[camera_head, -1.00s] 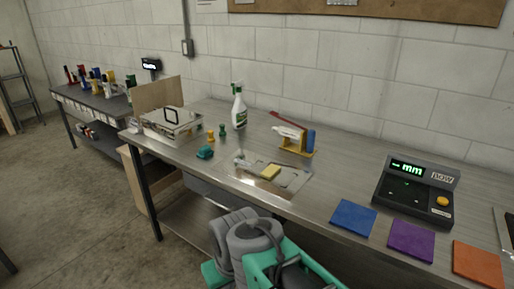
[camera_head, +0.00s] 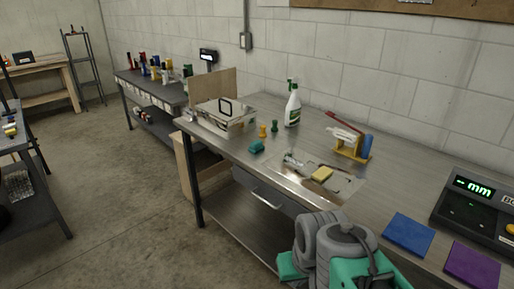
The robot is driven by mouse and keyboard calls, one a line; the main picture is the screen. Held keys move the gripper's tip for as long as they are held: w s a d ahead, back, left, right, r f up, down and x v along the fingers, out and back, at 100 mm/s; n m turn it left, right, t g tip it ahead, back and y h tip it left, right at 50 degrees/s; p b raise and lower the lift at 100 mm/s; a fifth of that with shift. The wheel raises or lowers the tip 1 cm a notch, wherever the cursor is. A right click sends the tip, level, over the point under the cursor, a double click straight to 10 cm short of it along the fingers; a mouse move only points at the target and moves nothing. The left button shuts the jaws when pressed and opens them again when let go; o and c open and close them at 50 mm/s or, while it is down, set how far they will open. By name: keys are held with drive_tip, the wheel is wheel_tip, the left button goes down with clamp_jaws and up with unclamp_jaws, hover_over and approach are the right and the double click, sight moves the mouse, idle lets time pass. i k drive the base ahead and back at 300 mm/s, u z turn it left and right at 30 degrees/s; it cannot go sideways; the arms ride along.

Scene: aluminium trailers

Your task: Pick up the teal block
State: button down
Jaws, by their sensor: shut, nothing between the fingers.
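The teal block (camera_head: 257,146) lies on the metal workbench (camera_head: 232,148), near its front edge, left of the tray. It is small in the view and nothing touches it that I can see. Links of my own grey and teal arm show folded at the bottom, in front of the bench. My gripper itself cannot be made out in this view.
Near the block stand a yellow peg (camera_head: 262,131) and a green peg (camera_head: 275,126). A spray bottle (camera_head: 292,108) stands behind, a white case (camera_head: 226,116) to the left. A yellow sponge-like block (camera_head: 322,174) lies on a tray (camera_head: 345,183). Floor (camera_head: 130,220) at left is clear.

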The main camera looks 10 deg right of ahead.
sight(256, 146)
drive_tip(key=u, duration=0.25)
drive_tip(key=i, duration=0.35)
drive_tip(key=u, duration=0.8)
drive_tip(key=i, duration=1.6)
drive_tip(key=z, duration=0.75)
drive_tip(key=i, duration=0.45)
drive_tip(key=z, duration=0.35)
